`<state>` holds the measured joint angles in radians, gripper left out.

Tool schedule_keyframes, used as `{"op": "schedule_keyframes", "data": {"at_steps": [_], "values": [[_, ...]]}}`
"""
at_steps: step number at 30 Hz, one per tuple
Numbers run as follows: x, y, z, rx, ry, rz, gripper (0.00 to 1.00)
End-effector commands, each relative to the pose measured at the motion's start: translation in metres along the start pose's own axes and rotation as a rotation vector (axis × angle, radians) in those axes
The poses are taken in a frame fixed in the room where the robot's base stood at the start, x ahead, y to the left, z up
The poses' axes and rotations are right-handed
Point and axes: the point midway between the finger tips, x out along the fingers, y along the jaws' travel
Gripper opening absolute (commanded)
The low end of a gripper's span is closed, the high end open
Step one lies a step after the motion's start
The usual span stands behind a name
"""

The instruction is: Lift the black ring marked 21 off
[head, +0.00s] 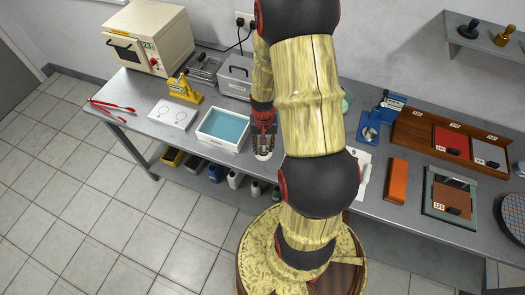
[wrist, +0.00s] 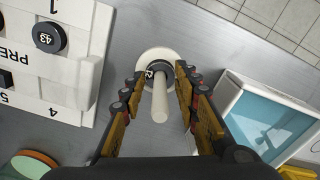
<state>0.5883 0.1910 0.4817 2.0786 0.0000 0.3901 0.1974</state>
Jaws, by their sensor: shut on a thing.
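The black ring (wrist: 153,68) sits around a white upright post (wrist: 160,103) in the wrist view, low down by its round white base (wrist: 146,57). A white mark shows on the ring, but only part of it can be read. My gripper (wrist: 158,73) has its two fingers on either side of the ring and is shut on it. The post stands between the fingers and points toward the camera. In the head view my gripper (head: 264,138) is low over the bench, and my arm hides much of the area around it.
A white tray of blue liquid (wrist: 228,98) stands close to the right of my fingers in the wrist view. A white board (wrist: 88,62) with a black ring marked 43 (wrist: 48,37) lies to the left. A yellow press (head: 184,88) stands further left in the head view.

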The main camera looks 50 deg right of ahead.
Motion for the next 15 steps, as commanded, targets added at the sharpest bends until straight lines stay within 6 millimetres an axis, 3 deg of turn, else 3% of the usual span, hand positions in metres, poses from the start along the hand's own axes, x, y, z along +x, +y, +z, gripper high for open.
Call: {"op": "schedule_keyframes", "data": {"at_steps": [6, 15], "values": [[0.0, 0.0, 0.0, 0.0, 0.0, 0.0, 0.09], [-0.011, 0.0, 0.0, 0.0, 0.001, 0.0, 0.08]]}}
